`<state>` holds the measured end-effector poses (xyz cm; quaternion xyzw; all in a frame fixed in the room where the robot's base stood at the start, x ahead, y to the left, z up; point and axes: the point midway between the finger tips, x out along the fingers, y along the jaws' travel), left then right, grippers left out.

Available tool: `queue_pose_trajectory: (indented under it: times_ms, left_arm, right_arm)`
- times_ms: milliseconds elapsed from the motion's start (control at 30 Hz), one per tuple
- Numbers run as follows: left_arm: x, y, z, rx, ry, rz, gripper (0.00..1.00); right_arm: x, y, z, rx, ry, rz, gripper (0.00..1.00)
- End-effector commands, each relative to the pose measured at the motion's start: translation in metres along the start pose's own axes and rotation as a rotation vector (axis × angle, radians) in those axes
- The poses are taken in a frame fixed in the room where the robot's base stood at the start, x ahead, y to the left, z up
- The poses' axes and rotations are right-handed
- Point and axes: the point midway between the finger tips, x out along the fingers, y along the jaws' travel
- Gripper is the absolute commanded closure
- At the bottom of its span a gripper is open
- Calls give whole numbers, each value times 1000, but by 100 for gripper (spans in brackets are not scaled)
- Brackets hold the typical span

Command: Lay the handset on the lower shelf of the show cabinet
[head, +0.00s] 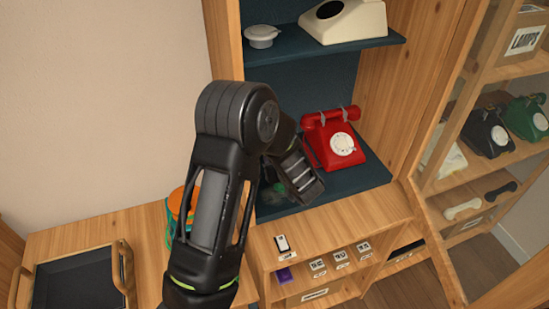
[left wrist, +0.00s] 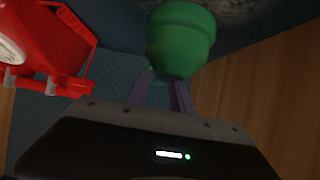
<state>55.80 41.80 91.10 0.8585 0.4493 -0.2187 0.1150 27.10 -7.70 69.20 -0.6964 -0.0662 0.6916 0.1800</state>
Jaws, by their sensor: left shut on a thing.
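The green handset shows in the left wrist view as a rounded green end (left wrist: 181,40), at the fingertips of my left gripper (left wrist: 164,80). The gripper is shut on it; the rest of the handset is mostly hidden. In the head view my left gripper (head: 292,182) is inside the show cabinet, low over the left part of the dark blue lower shelf (head: 368,181). Whether the handset touches the shelf cannot be told. My right gripper is not in view.
A red dial phone (head: 336,142) stands on the lower shelf, right of my left gripper; it also shows in the left wrist view (left wrist: 50,45). The upper shelf (head: 350,44) holds a cream phone (head: 345,22) and a small pale dish (head: 262,36). Cabinet walls close both sides.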

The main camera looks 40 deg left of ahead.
Motion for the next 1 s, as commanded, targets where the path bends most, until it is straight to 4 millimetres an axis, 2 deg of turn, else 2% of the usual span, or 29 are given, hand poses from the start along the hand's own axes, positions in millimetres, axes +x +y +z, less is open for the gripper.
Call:
queue_pose_trajectory:
  times_ms: [33, 200, 1000]
  left_arm:
    - [4, 0, 7, -1, 2, 0, 100]
    - [7, 0, 12, -1, 2, 0, 100]
    - [10, 0, 18, 0, 2, 0, 100]
  right_arm:
    - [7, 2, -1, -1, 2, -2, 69]
    - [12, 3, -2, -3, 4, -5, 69]
    - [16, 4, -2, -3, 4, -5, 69]
